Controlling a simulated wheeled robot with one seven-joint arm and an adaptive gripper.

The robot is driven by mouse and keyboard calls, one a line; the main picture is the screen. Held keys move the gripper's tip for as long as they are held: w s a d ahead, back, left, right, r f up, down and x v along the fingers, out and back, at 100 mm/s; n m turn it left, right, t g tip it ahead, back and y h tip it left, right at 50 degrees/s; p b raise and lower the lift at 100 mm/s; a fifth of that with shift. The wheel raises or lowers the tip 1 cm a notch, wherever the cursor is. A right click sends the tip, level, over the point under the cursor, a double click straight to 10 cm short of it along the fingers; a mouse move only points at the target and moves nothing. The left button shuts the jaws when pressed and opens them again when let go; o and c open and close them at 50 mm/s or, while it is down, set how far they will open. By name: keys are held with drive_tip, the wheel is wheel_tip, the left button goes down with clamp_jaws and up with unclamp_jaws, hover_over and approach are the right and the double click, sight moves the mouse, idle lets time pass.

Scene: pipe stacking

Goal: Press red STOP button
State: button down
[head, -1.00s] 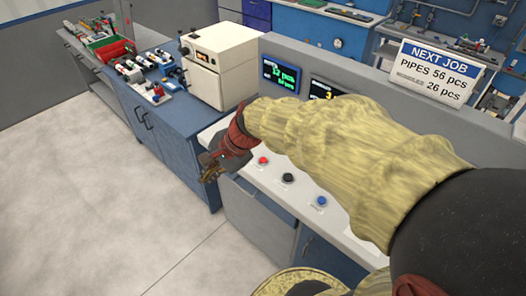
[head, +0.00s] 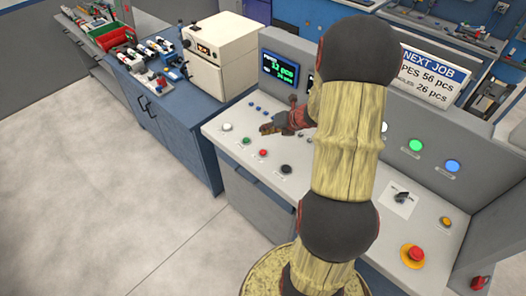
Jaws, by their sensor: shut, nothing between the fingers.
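A small red button (head: 263,153) sits on the sloped grey control panel (head: 223,157), between a green button (head: 246,141) and a black button (head: 286,169). A larger red mushroom button on a yellow base (head: 415,253) is at the panel's right end. The labels are too small to read, so I cannot tell which is marked STOP. My gripper (head: 267,129) is shut and empty. In the picture its fingertips are just above the small red button, apart from it; their height over the panel is unclear. My arm hides the middle of the panel.
A white button (head: 227,127) and several small blue buttons are near my gripper. A lit screen (head: 280,70) stands behind it. A cream machine (head: 219,59) is on the blue cabinet at left. A rotary switch (head: 401,197) and yellow button (head: 446,221) lie right of my arm.

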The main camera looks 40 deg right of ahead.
drive_tip(key=shift+f, duration=0.1)
drive_tip(key=b, duration=0.8)
hover_over(265, 151)
wheel_tip(265, 151, down, 7)
drive_tip(key=shift+w+f, duration=0.1)
drive_tip(key=shift+f, duration=0.7)
drive_tip(key=shift+f, duration=0.1)
idle(0.4)
drive_tip(key=shift+f, duration=0.3)
drive_tip(key=shift+f+b, duration=0.4)
drive_tip(key=shift+b, duration=0.05)
idle(0.8)
drive_tip(key=shift+r, duration=0.1)
drive_tip(key=shift+r+p, duration=0.75)
drive_tip(key=shift+p, duration=0.15)
